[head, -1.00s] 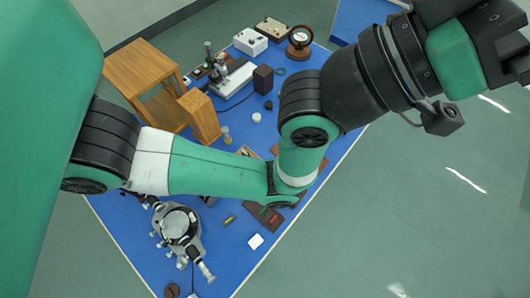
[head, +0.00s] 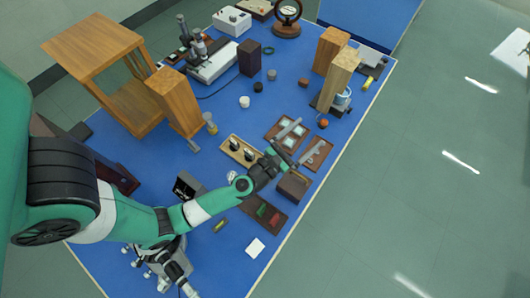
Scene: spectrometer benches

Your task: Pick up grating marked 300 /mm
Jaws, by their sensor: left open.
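A brown tray (head: 269,137) holds several small pale square plates, which look like gratings (head: 289,142), at the right middle of the blue bench. Their markings are too small to read, so I cannot tell which is 300 /mm. My left gripper (head: 311,131) is over this tray and the smaller brown tray beside it. Its two grey fingers are spread apart, with nothing seen between them. The fingers and wrist hide parts of both trays. I cannot tell how high the fingertips are above the plates.
A wooden tray with dark pieces (head: 238,151) lies left of my wrist. Tall wooden blocks (head: 341,75) stand beyond the gratings, near a blue-white cup (head: 343,98). A brown box (head: 293,186) is close below the gripper. The bench's right edge is near.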

